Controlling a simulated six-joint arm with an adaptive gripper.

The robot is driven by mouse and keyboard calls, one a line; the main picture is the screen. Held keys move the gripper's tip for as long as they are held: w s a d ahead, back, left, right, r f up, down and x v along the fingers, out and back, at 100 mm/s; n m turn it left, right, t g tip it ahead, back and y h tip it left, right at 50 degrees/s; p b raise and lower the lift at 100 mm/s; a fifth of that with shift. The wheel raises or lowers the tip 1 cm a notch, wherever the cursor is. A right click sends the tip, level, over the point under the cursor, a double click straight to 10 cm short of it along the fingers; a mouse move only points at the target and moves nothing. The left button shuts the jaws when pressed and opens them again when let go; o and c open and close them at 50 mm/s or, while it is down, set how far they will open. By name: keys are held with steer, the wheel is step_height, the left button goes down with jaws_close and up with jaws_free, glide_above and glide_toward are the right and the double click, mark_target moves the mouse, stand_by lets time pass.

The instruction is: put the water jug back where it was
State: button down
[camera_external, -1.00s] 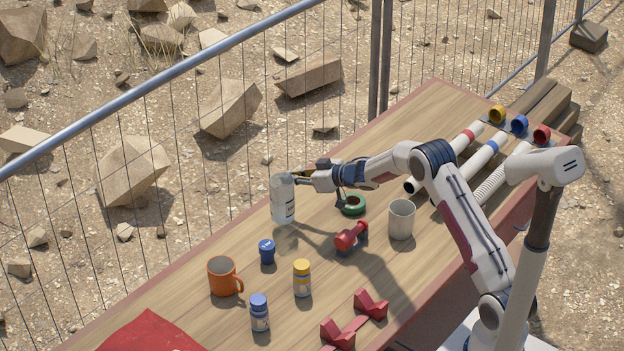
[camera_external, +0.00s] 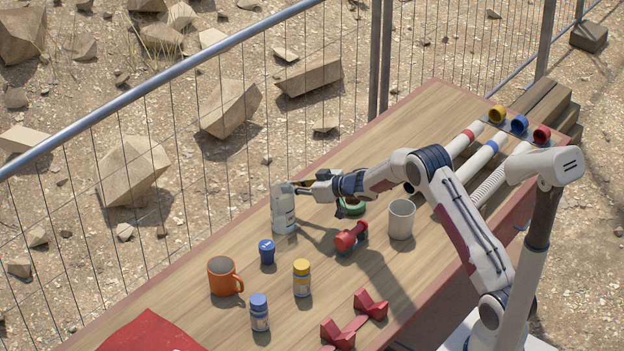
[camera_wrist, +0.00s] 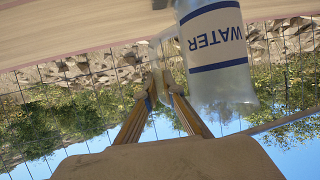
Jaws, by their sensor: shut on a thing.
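The water jug (camera_external: 283,210) is a clear, whitish bottle with a label, upright at the far-left edge of the wooden table. My gripper (camera_external: 298,187) reaches in from the right at the jug's upper part. In the wrist view my gripper's fingers (camera_wrist: 158,82) are closed together beside the jug, on its handle side. The jug's bottom is at or very near the tabletop; I cannot tell if it touches.
A green tape roll (camera_external: 352,206), a red dumbbell-like object (camera_external: 350,236) and a grey cup (camera_external: 401,219) stand to the right. A wire fence (camera_external: 150,170) runs behind the table.

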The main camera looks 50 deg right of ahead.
steer(key=shift+f, duration=0.15)
steer(key=c, duration=2.2)
jaws_free()
steer(key=shift+r, duration=0.2)
steer(key=shift+v, duration=6)
